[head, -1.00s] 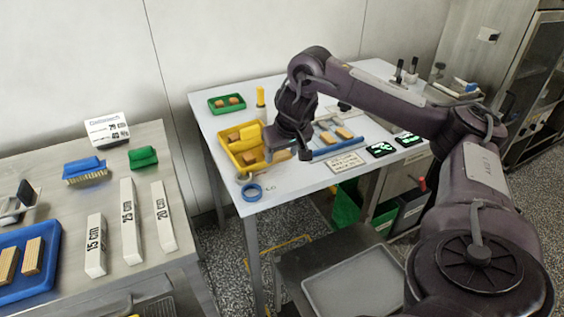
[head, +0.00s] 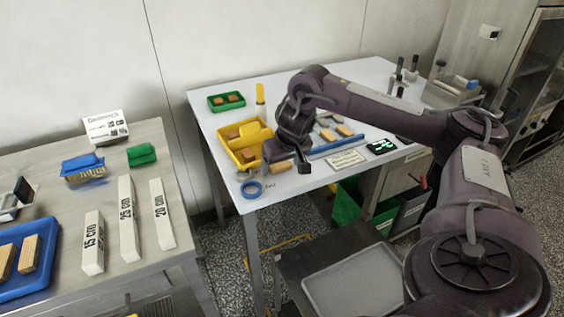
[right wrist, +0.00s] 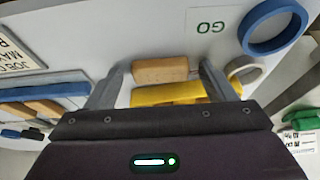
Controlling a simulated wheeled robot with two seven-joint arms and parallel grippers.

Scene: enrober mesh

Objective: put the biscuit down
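A tan biscuit (head: 281,167) lies on the white table near its front edge, in front of the yellow tray (head: 264,153). My right gripper (head: 286,168) is low over the table with a finger at each end of the biscuit. In the right wrist view the biscuit (right wrist: 160,70) sits between the two spread fingertips (right wrist: 162,72), with a narrow gap showing at each side. The gripper looks open around it. My left gripper is not in view.
A blue ring (head: 251,190) and a "GO" mark (right wrist: 210,27) are close by. A blue bar (head: 336,147), more biscuits and a printed sign (head: 345,159) lie to the right. A green tray (head: 213,107) and yellow cylinder (head: 260,97) stand behind.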

